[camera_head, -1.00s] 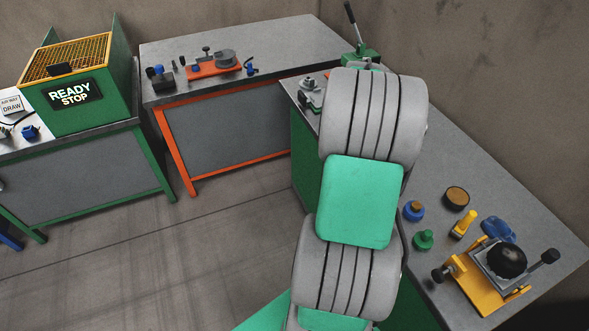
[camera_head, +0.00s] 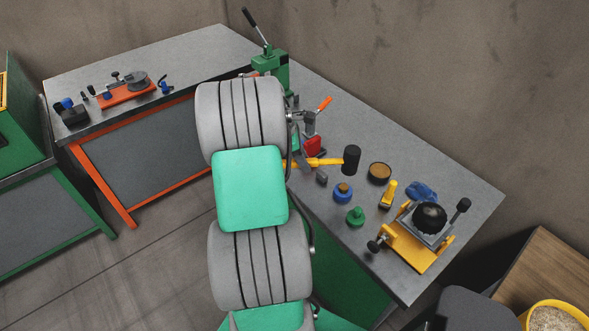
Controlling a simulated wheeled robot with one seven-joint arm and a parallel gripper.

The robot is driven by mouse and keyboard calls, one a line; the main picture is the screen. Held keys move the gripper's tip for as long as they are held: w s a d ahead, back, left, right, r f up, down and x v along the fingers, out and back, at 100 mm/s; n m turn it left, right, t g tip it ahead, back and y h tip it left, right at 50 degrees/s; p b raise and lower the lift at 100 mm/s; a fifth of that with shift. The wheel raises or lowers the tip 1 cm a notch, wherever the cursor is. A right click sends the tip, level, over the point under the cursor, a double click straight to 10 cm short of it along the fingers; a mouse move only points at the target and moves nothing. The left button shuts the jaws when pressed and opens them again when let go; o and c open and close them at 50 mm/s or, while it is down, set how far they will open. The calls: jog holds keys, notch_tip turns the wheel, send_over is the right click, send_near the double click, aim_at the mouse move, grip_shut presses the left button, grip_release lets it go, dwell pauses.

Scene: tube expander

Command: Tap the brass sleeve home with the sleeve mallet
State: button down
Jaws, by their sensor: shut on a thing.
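The sleeve mallet (camera_head: 351,160) has a black cylindrical head and a yellow handle. The handle runs left from the head and goes out of sight behind my arm, above the near edge of the right-hand bench. My gripper is mostly hidden behind my arm, where the handle disappears, and is shut on the mallet. I cannot make out the brass sleeve for certain. A blue round piece with a brass-coloured top (camera_head: 343,191) stands on the bench, just below the mallet head in the picture.
The bench (camera_head: 440,180) also holds a brown-topped round dish (camera_head: 379,172), a green knob piece (camera_head: 355,216), a yellow piece (camera_head: 388,195), a yellow fixture with a black dome (camera_head: 429,217), a red tool (camera_head: 313,146) and a green lever press (camera_head: 269,72). The bench's back right is bare.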

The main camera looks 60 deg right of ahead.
jog(key=shift+n, duration=0.4)
jog(key=shift+f+b, duration=1.3)
jog(key=shift+f, duration=2.2)
notch_tip(320, 180, up, 5)
jog(key=p, duration=0.2)
jog(key=shift+w+f+p, duration=0.1)
jog(key=shift+f+p, duration=0.1)
jog(key=shift+p, duration=0.1)
jog(key=shift+r, duration=0.35)
